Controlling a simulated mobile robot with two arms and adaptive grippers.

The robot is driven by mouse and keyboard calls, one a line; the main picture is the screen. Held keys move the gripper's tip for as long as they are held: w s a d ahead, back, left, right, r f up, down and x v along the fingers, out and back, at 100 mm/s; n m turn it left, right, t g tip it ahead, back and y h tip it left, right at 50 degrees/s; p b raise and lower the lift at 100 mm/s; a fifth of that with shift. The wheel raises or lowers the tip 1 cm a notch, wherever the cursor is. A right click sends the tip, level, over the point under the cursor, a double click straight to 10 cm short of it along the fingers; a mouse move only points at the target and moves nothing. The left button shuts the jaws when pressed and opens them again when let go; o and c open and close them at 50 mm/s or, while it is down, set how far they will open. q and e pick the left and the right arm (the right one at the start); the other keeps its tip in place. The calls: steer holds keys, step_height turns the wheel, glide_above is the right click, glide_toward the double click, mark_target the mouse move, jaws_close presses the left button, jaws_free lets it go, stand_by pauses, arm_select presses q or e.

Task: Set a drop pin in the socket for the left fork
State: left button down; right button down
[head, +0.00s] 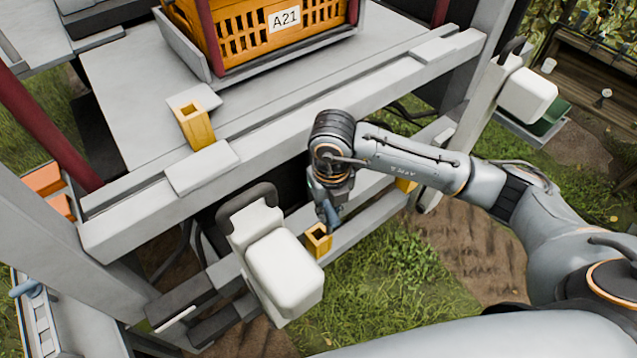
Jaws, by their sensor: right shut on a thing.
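My right gripper (329,198) reaches in from the right and points down beside the grey crossbeam. It is shut on a small blue-grey piece, probably the drop pin (333,216), mostly hidden by the fingers. The yellow square socket (317,242) sits on the lower grey bar just below and slightly left of the gripper. The pin's lower end is close to the socket's top; I cannot tell whether it is inside. A second yellow socket (405,186) shows partly behind my right arm, farther right on the bar. My left gripper is out of view.
A white padded block (285,272) stands close left of the socket, and another (527,96) is at the upper right. An orange crate marked A21 (247,38) rests on the grey platform (135,100). A yellow block (195,127) stands on the beam. Grass lies below.

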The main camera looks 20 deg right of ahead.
steer(key=r+m, duration=0.1)
steer(key=m, duration=0.1)
steer(key=w+r+m+p, duration=0.1)
steer(key=m, duration=0.2)
steer(key=a+r+m, duration=0.1)
steer(key=m, duration=0.1)
steer(key=shift+w+r+m, duration=0.1)
steer(key=shift+w+m, duration=0.2)
steer(key=shift+m, duration=0.1)
steer(key=shift+w+a+f+m+b, duration=0.1)
steer(key=shift+f+m+b, duration=0.7)
steer(key=shift+f+b, duration=1)
steer(key=shift+w+a+f+m+b, duration=0.15)
steer(key=shift+f+m+b, duration=0.9)
steer(key=shift+f, duration=1.3)
steer(key=shift+w+a+f+m+b, duration=0.1)
steer(key=shift+f+m+b, duration=0.45)
steer(key=shift+f+b, duration=1.35)
steer(key=shift+f, duration=0.1)
steer(key=c, duration=0.7)
jaws_free()
steer(key=shift+o, duration=0.2)
